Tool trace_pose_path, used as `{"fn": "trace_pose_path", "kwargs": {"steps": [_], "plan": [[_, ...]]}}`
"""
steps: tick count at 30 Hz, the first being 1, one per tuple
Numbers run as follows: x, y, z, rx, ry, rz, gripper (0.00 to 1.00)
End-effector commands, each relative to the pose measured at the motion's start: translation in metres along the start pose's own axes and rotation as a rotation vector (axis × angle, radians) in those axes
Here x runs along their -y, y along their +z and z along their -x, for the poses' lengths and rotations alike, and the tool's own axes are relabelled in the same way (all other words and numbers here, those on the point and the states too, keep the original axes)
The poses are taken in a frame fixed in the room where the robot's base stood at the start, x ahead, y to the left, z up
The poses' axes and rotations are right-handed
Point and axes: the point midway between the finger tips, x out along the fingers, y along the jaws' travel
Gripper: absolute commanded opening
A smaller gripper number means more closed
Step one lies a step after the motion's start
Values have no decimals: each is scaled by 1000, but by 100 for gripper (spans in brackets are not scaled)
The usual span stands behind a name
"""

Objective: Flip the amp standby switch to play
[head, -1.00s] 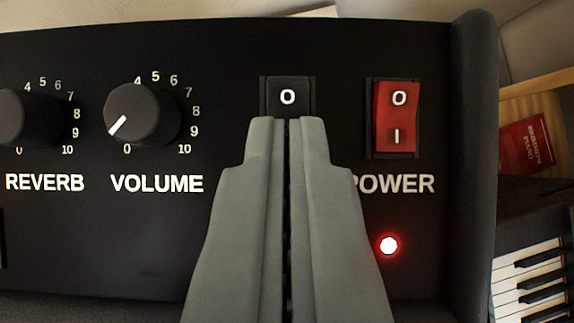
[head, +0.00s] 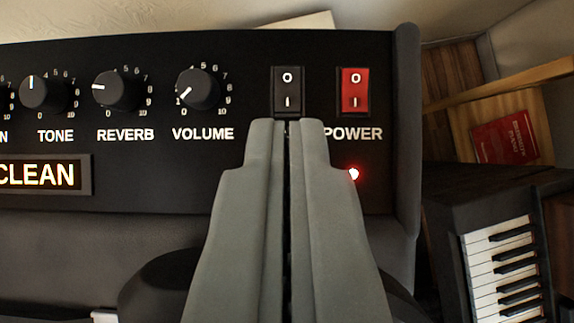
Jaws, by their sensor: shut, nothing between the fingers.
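The black rocker switch (head: 287,90), marked O above and I below, sits on the amp's black panel (head: 130,50) between the volume knob and the red power switch. Its label is hidden behind my gripper, and I cannot tell which end of the rocker is pressed in. My gripper (head: 286,122) is shut and empty. Its tips appear just below the black switch in the picture, apart from the panel. The red power switch (head: 354,90) is to the right, with a red lamp (head: 353,174) lit below it.
The volume knob (head: 198,89), reverb knob (head: 117,90) and tone knob (head: 43,93) line the panel to the left. A sign reading CLEAN (head: 40,175) is below them. A piano keyboard (head: 500,270) and a red book (head: 506,138) on a wooden shelf are at the right.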

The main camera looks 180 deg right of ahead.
Motion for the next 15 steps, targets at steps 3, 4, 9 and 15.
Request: {"fn": "trace_pose_path", "kwargs": {"steps": [3, 4, 9, 15], "plan": [[0, 6, 24, -3, 0, 0, 0], [0, 8, 30, -3, 0, 0, 0], [0, 15, 54, -2, 0, 0, 0], [0, 20, 68, -1, 0, 0, 0]]}}
